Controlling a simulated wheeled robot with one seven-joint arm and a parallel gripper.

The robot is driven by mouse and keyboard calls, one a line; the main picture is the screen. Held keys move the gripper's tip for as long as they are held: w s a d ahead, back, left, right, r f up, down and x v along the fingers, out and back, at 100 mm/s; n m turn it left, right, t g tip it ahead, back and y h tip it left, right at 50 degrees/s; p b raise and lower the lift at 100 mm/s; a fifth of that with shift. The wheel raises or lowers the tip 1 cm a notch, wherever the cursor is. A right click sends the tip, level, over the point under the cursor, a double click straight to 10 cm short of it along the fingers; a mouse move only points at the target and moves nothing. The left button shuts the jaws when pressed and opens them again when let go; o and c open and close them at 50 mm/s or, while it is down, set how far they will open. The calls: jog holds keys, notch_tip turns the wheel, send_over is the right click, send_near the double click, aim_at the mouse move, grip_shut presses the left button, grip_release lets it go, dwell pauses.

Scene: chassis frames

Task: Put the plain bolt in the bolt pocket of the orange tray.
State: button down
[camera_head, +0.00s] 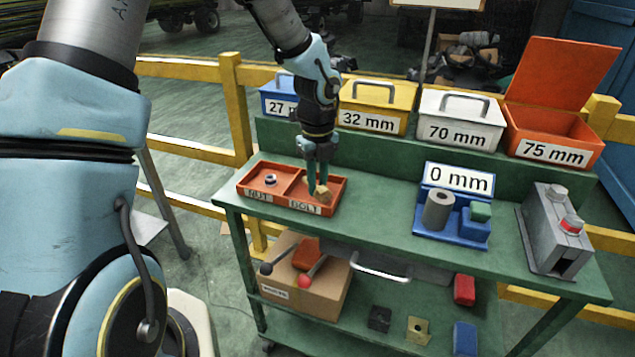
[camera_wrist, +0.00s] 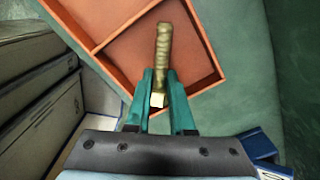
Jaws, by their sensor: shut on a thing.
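The orange tray (camera_head: 280,201) lies at the left of the green bench top, with pockets labelled NUT and BOLT. A nut (camera_head: 270,180) sits in the NUT pocket. My gripper (camera_head: 319,183) is over the BOLT pocket, pointing down. In the wrist view my gripper (camera_wrist: 160,82) is shut on a brass-coloured bolt (camera_wrist: 163,45) near its head end. The shank extends over the pocket and its far end is close to the tray's far wall there. In the head view the bolt (camera_head: 323,193) is partly hidden by the fingers. I cannot tell whether it touches the pocket floor.
A blue 0 mm holder (camera_head: 424,222) with a grey cylinder (camera_head: 437,210) and a grey device with a red button (camera_head: 556,232) stand to the right. Labelled bins, including the yellow one (camera_head: 372,108), line the back. Green bench top is clear between tray and holder.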

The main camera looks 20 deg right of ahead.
aim_at(318, 187)
jog(key=shift+f, duration=0.25)
jog(key=c, duration=0.8)
grip_release()
notch_tip(318, 187, up, 12)
jog(key=b, duration=0.1)
jog(key=s+a+f+n, duration=0.1)
jog(key=a+n, duration=0.9)
jog(key=n, duration=0.1)
jog(key=s+a+f+n+t, duration=0.1)
jog(key=a+n, duration=0.9)
jog(key=n, duration=0.1)
jog(key=a+f+n, duration=0.1)
jog(key=a+n, duration=0.9)
jog(key=n, duration=0.1)
jog(key=shift+s+a+f+t, duration=0.1)
jog(key=shift+s+a+t, duration=0.1)
jog(key=shift+s+t, duration=0.15)
